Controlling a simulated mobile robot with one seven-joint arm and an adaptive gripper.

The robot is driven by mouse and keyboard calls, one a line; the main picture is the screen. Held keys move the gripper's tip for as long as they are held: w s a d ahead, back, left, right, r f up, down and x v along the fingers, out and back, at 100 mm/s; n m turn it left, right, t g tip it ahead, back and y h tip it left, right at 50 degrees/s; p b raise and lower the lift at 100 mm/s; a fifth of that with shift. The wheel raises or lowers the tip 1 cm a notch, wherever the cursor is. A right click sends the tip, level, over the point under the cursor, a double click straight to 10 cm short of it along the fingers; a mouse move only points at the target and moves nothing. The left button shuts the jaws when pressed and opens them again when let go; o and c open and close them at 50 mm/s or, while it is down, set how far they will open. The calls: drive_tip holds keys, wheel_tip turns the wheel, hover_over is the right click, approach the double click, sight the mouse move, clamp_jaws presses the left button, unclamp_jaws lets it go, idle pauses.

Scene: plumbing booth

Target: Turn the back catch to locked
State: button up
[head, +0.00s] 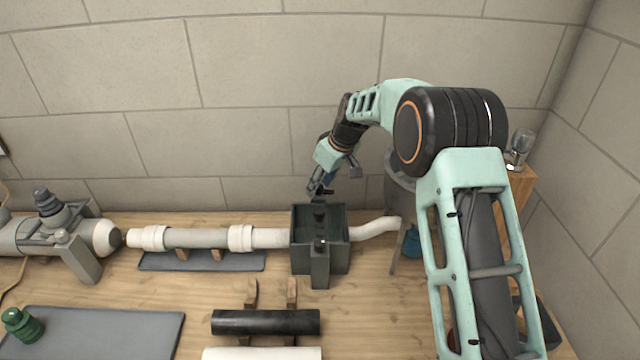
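A dark grey open-topped box (340,263) stands in line with the white pipe on the wooden bench. Two small dark knobs show at it, one toward the back (320,214) and one at the front (320,245). The back one looks like the back catch; its turn position is too small to read. My gripper (322,192) points down just behind and above the back rim of the box, close to the back catch. Whether it touches the catch, and whether its fingers are apart, I cannot tell at this size.
A white pipe (200,238) with collars runs left to a grey pump-like unit (60,235). A curved white pipe (375,228) leaves the box to the right. A black pipe (265,322) lies in front. A grey mat (100,335) holds a green part (22,325).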

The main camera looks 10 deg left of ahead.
drive_tip(key=shift+f, duration=0.1)
drive_tip(key=shift+c, duration=0.7)
clamp_jaws()
drive_tip(key=shift+m, duration=0.3)
drive_tip(key=m, duration=0.1)
drive_tip(key=m+t+h+b, duration=0.1)
drive_tip(key=m, duration=0.1)
drive_tip(key=shift+s+a+f, duration=0.1)
drive_tip(key=shift+s+a, duration=0.05)
drive_tip(key=m+h, duration=0.1)
drive_tip(key=m, duration=0.2)
drive_tip(key=m+t+h, duration=0.1)
drive_tip(key=m, duration=0.1)
drive_tip(key=shift+m, duration=0.4)
drive_tip(key=m+h, duration=0.1)
drive_tip(key=m, duration=0.2)
drive_tip(key=shift+a+m+h+p, duration=0.15)
drive_tip(key=shift+m+h+p, duration=0.15)
drive_tip(key=m+h, duration=0.1)
drive_tip(key=m, duration=0.2)
drive_tip(key=shift+m+p, duration=0.4)
drive_tip(key=shift+a+m+g+h, duration=0.1)
drive_tip(key=shift+m+g+h, duration=0.2)
drive_tip(key=shift+m, duration=0.2)
